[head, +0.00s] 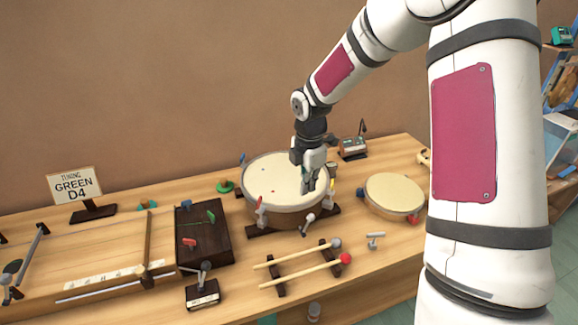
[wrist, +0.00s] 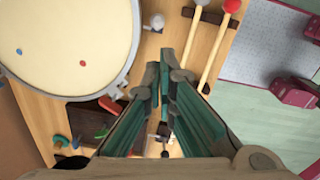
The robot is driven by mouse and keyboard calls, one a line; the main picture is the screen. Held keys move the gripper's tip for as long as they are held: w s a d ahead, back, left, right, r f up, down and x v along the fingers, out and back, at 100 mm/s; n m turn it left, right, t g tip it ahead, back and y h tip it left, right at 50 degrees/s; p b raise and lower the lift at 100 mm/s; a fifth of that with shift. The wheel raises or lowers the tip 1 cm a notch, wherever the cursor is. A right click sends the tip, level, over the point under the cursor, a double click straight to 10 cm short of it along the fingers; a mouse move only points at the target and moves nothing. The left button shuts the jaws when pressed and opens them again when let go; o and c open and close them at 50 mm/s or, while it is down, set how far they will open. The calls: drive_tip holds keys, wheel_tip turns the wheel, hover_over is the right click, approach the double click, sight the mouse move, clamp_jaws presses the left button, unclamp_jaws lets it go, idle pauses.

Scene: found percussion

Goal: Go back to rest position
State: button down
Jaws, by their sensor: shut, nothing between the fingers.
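My gripper (head: 309,184) is shut and empty. In the head view it is over the right part of the large drum (head: 270,176), pointing down in front of the drumhead. Whether it touches the drum cannot be told. In the wrist view the closed fingers (wrist: 165,70) are in the middle, with the large drum (wrist: 70,40) to their upper left. Part of the drum is hidden behind my gripper in the head view.
Two mallets (head: 300,272) lie on a rack at the front of the bench (head: 365,285). A smaller drum (head: 393,192) stands right of the large one. A dark board (head: 204,245) and a sign (head: 75,186) are to the left. A small device (head: 352,147) stands behind.

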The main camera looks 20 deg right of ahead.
drive_tip(key=s+a+r+m+t+h, duration=0.1)
drive_tip(key=s+r+m, duration=0.45)
drive_tip(key=r, duration=0.35)
drive_tip(key=s+a+r+m+t+h, duration=0.1)
drive_tip(key=s+a+r+m, duration=0.1)
drive_tip(key=s+r+m, duration=0.45)
drive_tip(key=s+a+r+m+t+y, duration=0.1)
drive_tip(key=s+r+m, duration=0.2)
drive_tip(key=s, duration=0.4)
drive_tip(key=s+a+r+m+t+y, duration=0.1)
drive_tip(key=s+r+m, duration=0.3)
drive_tip(key=s, duration=0.4)
drive_tip(key=shift+s+a+r+m+t, duration=0.3)
drive_tip(key=shift+a+m+t, duration=0.1)
drive_tip(key=shift+a+m, duration=0.2)
